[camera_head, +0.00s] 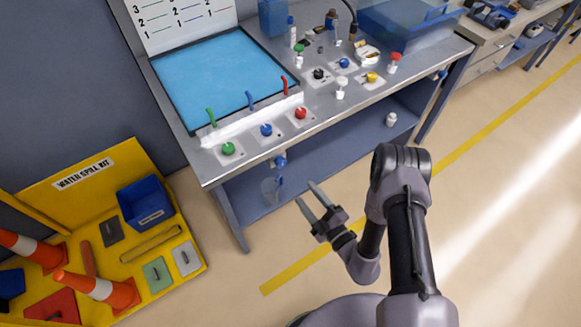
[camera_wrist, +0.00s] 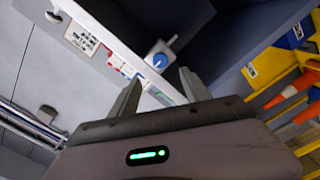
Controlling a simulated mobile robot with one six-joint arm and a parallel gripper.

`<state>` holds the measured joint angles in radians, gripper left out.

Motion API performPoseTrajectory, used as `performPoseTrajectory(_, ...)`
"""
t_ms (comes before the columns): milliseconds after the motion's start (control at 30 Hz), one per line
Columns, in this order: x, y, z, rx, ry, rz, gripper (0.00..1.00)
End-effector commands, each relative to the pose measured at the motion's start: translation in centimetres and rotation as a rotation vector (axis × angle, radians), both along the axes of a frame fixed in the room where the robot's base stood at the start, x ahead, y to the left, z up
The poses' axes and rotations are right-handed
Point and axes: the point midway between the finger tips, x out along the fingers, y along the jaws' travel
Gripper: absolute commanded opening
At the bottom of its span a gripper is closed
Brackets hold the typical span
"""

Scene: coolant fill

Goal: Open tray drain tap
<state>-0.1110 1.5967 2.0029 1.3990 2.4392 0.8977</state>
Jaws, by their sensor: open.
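A small tap with a blue knob (camera_head: 280,161) hangs under the front edge of the metal bench, below the blue liquid tray (camera_head: 212,72). In the wrist view the blue knob (camera_wrist: 160,60) sits on a pale grey block with a short grey stub pointing up right; I cannot tell its turn position. My gripper (camera_head: 307,193) is open and empty, in front of the bench and apart from the tap. In the wrist view the fingers (camera_wrist: 159,80) point toward the knob, with a gap between.
Green (camera_head: 228,149), blue (camera_head: 266,130) and red (camera_head: 300,113) knobs sit on the bench top. A lower shelf (camera_head: 330,160) runs beneath. A yellow spill kit (camera_head: 190,262) with cones stands at left. The floor before the bench is clear.

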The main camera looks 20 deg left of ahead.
Motion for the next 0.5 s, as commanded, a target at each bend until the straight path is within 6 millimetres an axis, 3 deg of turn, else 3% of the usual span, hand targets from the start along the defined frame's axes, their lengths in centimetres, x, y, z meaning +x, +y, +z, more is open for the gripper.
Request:
performPoseTrajectory(200,4.1,5.2,-0.2,0.002,-0.008,0.008,0.56)
performPoseTrajectory(500,7.7,9.2,0.0,0.001,-0.004,0.004,0.56)
